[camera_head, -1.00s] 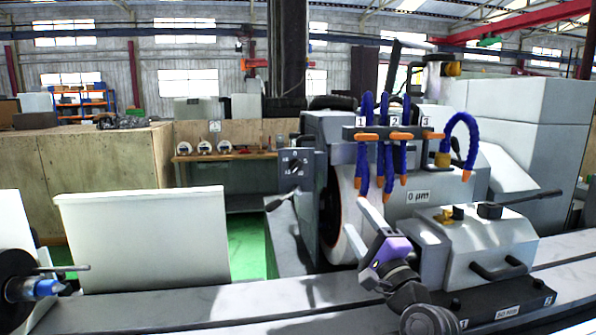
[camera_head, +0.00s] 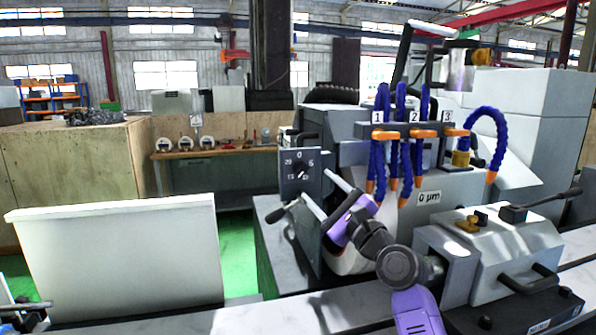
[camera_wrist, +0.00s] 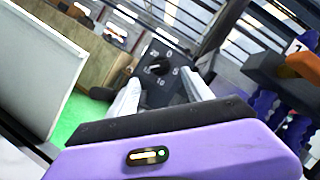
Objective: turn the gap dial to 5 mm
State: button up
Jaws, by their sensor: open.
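The gap dial is a black knob (camera_head: 302,177) on a dark square plate (camera_head: 288,188) with white numbers around it, 0 at the top and 5 to its right. It also shows in the wrist view, the knob (camera_wrist: 160,68) ahead between the fingers. My gripper (camera_head: 315,184), purple with two pale fingers, is open in front of the plate's lower right. In the wrist view my gripper (camera_wrist: 160,82) has one finger on each side, tips close to the plate; I cannot tell whether they touch the knob. The exact pointer direction is too small to read.
A lever (camera_head: 284,212) sticks out below the dial. Blue coolant hoses (camera_head: 379,150) with orange nozzles hang to the right. A white panel (camera_head: 118,255) stands to the left. The headstock housing (camera_head: 490,262) with a handle is at right. A bench (camera_head: 225,151) with gauges stands behind.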

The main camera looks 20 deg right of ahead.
aim_at(305, 173)
jog(key=x, duration=0.7)
jog(key=shift+w+a+r+p, duration=0.1)
jog(key=shift+w+p, duration=0.15)
jog(key=shift+p, duration=0.05)
grip_shut()
